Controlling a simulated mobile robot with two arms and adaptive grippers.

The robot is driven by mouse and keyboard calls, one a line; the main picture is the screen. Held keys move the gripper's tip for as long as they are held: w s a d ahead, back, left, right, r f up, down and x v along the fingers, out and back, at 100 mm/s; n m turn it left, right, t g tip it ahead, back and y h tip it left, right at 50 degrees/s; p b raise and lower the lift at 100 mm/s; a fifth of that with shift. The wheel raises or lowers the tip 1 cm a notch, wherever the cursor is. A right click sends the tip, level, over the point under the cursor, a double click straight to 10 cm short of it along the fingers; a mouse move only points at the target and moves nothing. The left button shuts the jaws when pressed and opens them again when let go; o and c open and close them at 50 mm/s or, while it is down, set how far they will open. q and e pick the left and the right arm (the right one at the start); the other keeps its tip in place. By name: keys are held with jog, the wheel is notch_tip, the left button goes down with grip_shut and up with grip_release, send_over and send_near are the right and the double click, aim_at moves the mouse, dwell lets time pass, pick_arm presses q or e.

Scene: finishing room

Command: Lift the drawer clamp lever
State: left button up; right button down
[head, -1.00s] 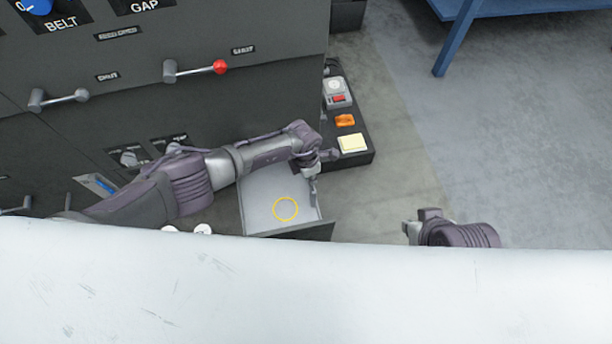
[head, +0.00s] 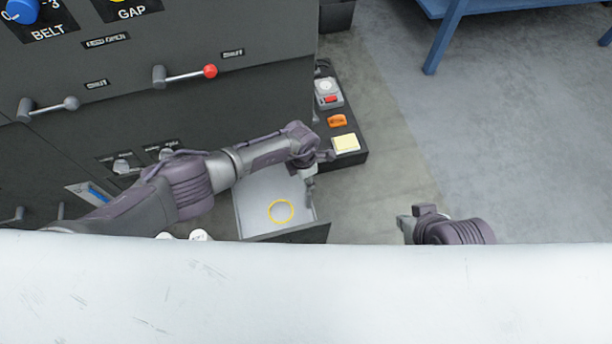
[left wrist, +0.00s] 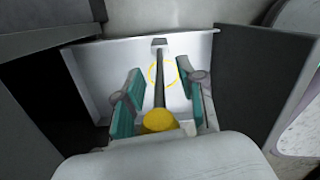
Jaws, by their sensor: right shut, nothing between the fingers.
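The open drawer (head: 263,228) is pale inside, with a thin yellow ring (head: 281,211) on its floor. The left wrist view shows the drawer's pale wall (left wrist: 90,75) and a dark lever bar (left wrist: 160,85) ending in a yellow knob (left wrist: 159,121), likely the clamp lever. My left gripper (left wrist: 158,72) is open, its teal-padded fingers on either side of the bar with gaps showing. The head view shows this gripper (head: 310,188) at the drawer's right side; I cannot make out the lever there. My right gripper (head: 403,226) is shut and empty, right of the drawer.
The dark machine panel at left has a red-knobbed lever (head: 210,72) and a grey-knobbed lever (head: 71,103). A dark ledge with an orange item (head: 337,121) and yellow pad (head: 345,143) lies behind the drawer. A white surface (head: 300,295) fills the foreground.

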pick_arm(q)
jog(key=shift+r, duration=0.1)
jog(key=r, duration=1.1)
jog(key=shift+s+a+r, duration=0.1)
jog(key=shift+a+r, duration=0.3)
